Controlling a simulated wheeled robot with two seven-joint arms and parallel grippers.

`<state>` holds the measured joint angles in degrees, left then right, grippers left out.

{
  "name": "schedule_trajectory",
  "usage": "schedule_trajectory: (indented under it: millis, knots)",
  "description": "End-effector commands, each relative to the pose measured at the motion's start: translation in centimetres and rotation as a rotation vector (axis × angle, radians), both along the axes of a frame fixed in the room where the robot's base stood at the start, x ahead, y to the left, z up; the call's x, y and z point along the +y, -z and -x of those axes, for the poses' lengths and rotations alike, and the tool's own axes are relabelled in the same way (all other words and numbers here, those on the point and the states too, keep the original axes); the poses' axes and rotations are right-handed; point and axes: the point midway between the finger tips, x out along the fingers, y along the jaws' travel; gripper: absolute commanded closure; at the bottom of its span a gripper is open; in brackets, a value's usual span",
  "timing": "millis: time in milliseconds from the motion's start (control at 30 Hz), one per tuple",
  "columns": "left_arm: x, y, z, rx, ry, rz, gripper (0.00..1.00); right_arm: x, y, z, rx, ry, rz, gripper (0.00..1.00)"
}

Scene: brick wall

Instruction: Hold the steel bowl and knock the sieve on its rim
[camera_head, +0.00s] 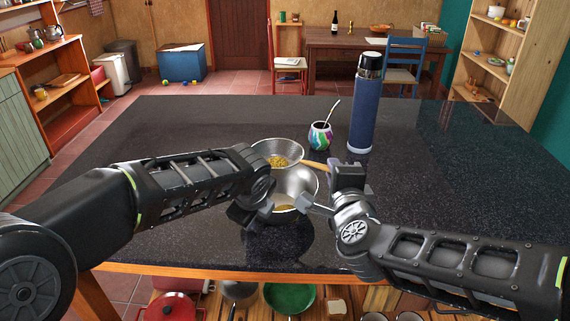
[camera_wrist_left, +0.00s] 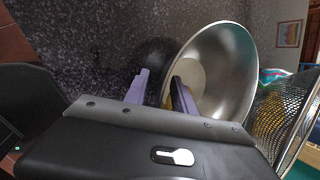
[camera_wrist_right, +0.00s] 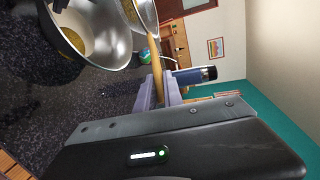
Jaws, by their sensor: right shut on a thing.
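The steel bowl (camera_head: 302,184) stands near the table's front edge with some pale yellowish contents in its bottom; it also shows in the left wrist view (camera_wrist_left: 228,62) and the right wrist view (camera_wrist_right: 106,42). My left gripper (camera_head: 268,212) is at the bowl's near left rim. Its fingers (camera_wrist_left: 160,88) are apart, with the rim between them. The sieve (camera_head: 285,146) holds yellow bits and is behind and above the bowl; its mesh shows in the left wrist view (camera_wrist_left: 290,112). My right gripper (camera_head: 328,180) is shut on the sieve's wooden handle (camera_wrist_right: 155,62). Whether sieve and bowl touch is unclear.
A patterned cup with a metal straw (camera_head: 320,136) and a tall blue flask (camera_head: 364,105) stand behind the sieve and to its right. The dark table (camera_head: 180,125) is clear at left, back and far right.

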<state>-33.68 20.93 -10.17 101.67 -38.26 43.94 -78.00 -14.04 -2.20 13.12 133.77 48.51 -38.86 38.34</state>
Motion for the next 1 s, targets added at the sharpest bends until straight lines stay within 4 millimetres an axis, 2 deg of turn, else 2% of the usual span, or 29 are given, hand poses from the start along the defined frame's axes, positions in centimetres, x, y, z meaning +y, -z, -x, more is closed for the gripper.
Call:
schedule_trajectory:
  millis: [167, 333, 467, 800, 1000]
  knots:
    - [0.0, -0.2, 0.0, -0.003, 0.001, 0.001, 0.69, 0.0, -0.1, 0.0, -0.001, 0.000, 0.000, 1.00]
    - [-0.1, -1.2, 0.5, -0.004, 0.002, 0.003, 0.69, 0.0, -0.1, 0.0, -0.001, 0.000, 0.000, 1.00]
    - [-0.1, -2.9, 1.5, -0.005, 0.002, 0.003, 0.69, 0.0, -0.1, 0.0, -0.001, 0.000, 0.000, 1.00]
    - [-0.2, -8.8, 4.8, -0.003, 0.000, 0.002, 0.69, 0.0, 0.0, 0.0, -0.001, 0.000, 0.000, 1.00]
    - [-0.2, -10.4, 5.8, -0.001, 0.000, 0.000, 0.69, 0.0, 0.0, 0.0, -0.001, 0.000, 0.000, 1.00]
